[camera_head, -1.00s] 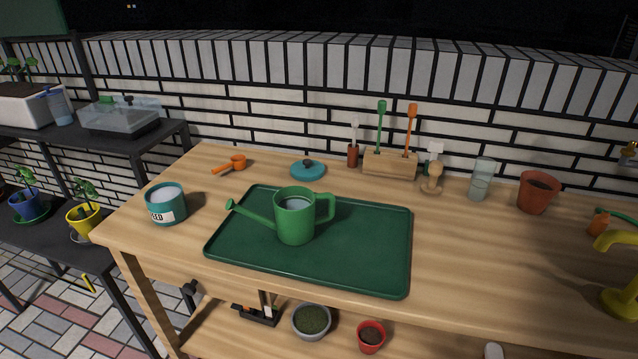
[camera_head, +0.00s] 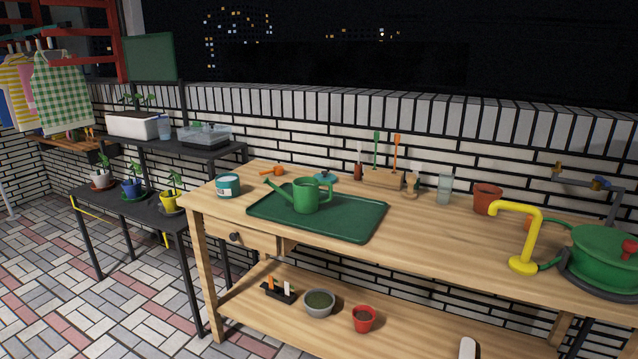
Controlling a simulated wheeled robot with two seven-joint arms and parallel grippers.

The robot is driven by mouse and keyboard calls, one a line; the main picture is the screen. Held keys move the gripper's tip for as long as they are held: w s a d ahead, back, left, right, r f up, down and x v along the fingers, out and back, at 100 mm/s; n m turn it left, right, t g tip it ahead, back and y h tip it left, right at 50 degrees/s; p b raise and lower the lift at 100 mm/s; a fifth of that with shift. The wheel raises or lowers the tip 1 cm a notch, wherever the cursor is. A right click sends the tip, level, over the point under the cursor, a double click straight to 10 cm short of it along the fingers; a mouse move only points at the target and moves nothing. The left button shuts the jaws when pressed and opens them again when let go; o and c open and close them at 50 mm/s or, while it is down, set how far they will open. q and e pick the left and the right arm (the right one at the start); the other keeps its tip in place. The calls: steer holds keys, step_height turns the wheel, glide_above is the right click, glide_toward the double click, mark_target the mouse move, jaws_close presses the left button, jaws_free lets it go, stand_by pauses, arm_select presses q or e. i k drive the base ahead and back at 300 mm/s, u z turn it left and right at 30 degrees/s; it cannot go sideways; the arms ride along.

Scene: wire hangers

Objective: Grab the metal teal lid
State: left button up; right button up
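The teal lid (camera_head: 325,177) lies flat on the wooden workbench near its back edge, with a dark knob on top. It is behind the green watering can (camera_head: 305,196), whose handle stands just in front of it. The can stands on the dark green tray (camera_head: 344,229). A teal pot (camera_head: 228,185) with a white label stands at the bench's left end.
An orange scoop (camera_head: 272,171) lies left of the lid. A wooden tool block (camera_head: 383,180) stands to its right. Tiled floor (camera_head: 85,285) is open at the left.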

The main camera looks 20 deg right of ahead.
mark_target(324, 175)
steer(key=u, duration=0.7)
steer(key=i, duration=0.8)
steer(key=u, duration=0.45)
steer(key=i, duration=0.85)
steer(key=z, duration=0.5)
